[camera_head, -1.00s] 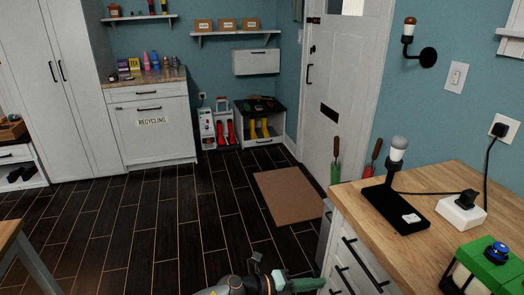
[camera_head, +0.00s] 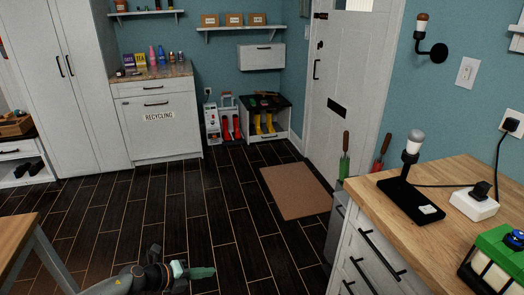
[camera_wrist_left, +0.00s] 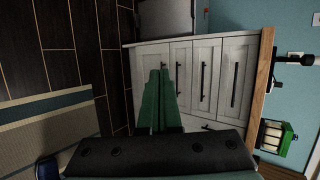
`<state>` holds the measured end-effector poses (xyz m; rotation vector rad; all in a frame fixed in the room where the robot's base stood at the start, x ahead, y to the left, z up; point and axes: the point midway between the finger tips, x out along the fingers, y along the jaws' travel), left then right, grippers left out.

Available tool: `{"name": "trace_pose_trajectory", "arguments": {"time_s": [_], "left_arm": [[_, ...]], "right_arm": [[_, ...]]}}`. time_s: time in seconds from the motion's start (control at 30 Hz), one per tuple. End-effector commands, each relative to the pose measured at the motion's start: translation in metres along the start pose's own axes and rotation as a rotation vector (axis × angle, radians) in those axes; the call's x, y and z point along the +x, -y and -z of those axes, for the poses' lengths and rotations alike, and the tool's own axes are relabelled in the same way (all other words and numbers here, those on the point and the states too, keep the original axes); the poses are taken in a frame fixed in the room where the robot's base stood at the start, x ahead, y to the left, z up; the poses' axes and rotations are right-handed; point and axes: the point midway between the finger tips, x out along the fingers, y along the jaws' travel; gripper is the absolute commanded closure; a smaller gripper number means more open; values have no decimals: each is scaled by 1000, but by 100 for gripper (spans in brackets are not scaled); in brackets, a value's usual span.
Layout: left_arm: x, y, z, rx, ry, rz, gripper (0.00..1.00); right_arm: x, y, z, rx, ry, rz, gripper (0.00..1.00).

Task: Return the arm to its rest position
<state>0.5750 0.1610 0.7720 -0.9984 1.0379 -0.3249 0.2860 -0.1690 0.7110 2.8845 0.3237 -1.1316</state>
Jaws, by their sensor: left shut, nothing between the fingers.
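My left gripper (camera_head: 203,272) is low in the head view, over the dark plank floor (camera_head: 165,217). Its green fingers are shut together with nothing between them, and they point right toward the white drawer cabinet. In the left wrist view the shut green fingers (camera_wrist_left: 159,98) show in front of the cabinet's drawers. My left arm comes in from the bottom left edge of the head view. My right gripper is not in view.
A white drawer cabinet (camera_head: 363,253) with a wooden top stands at the right, bearing a lamp (camera_head: 411,165), a white socket block (camera_head: 474,203) and a green lantern (camera_head: 497,250). A wooden table (camera_head: 18,233) is at the left. Open floor and a brown mat (camera_head: 297,190) lie ahead.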

Motion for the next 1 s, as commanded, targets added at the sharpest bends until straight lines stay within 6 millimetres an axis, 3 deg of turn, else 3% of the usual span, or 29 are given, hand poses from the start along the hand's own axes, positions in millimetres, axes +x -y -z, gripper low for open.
{"name": "trace_pose_trajectory", "arguments": {"time_s": [0.03, 0.1, 0.3, 0.47, 0.67, 1.0], "left_arm": [[-15, -15, -15, -1, 27, -27, 100], [-3, -11, 15, -94, 19, 35, 100], [-3, -16, 51, -346, 75, 141, 100], [-16, -31, 78, -614, 150, 210, 100], [-53, -70, 106, -999, 294, 242, 100], [-140, -146, 155, -1517, 537, 161, 100]], "right_arm": [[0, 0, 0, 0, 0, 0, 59], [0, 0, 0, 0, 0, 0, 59], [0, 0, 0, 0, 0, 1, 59], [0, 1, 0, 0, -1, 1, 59], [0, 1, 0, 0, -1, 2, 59], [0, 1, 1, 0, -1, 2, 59]]}}
